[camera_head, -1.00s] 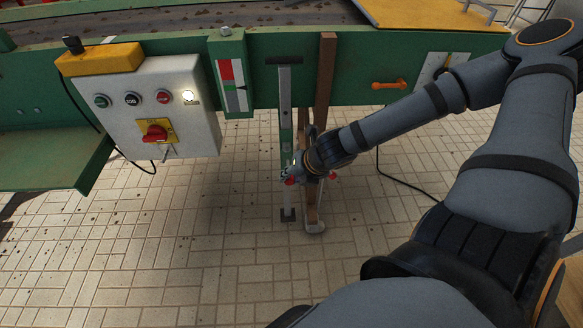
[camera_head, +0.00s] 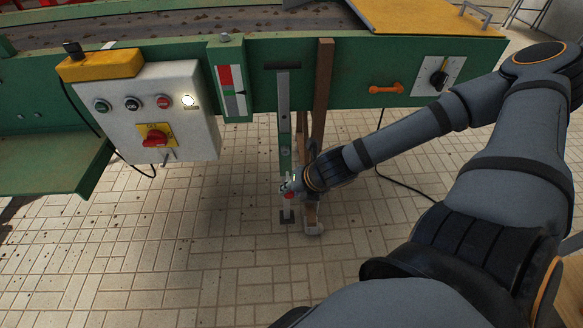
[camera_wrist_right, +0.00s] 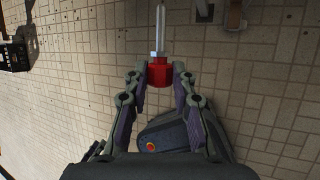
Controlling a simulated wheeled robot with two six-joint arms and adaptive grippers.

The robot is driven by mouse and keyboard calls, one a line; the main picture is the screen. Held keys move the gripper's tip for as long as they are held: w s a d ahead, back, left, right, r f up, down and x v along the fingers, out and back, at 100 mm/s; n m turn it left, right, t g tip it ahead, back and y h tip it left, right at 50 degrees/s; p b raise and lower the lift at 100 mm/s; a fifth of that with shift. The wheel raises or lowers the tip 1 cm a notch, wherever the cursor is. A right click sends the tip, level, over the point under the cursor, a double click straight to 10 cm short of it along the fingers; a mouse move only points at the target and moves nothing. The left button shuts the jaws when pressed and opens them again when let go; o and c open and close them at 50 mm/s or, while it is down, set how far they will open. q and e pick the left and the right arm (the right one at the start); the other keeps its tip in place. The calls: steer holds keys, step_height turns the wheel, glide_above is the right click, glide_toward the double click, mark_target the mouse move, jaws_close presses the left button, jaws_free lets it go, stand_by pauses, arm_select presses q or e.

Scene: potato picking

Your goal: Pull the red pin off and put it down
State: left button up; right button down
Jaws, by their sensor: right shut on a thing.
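The red pin shows in the wrist view as a red head (camera_wrist_right: 160,72) with a bright metal shaft pointing away from me. The whole shaft shows against the floor and appears clear of any hole. My right gripper (camera_wrist_right: 159,78) is shut on the red head, one finger on each side. In the head view my right gripper (camera_head: 287,187) is low in front of the grey and green support leg (camera_head: 284,130), with a bit of red just below its fingertips. Whether it touches the leg there cannot be told. My left gripper is out of view.
A brown post (camera_head: 322,90) stands just right of the leg. A white control box (camera_head: 190,130) hangs from the green machine frame (camera_head: 340,90) at left. A black cable (camera_head: 400,184) lies at right. The tiled floor (camera_head: 200,260) in front is mostly clear.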

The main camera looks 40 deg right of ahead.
steer(key=shift+s+a+r+p, duration=0.1)
steer(key=shift+s+a+p, duration=0.2)
steer(key=shift+s+p, duration=0.3)
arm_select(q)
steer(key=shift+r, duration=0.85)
arm_select(e)
steer(key=shift+s+a, duration=0.5)
steer(key=shift+s, duration=0.15)
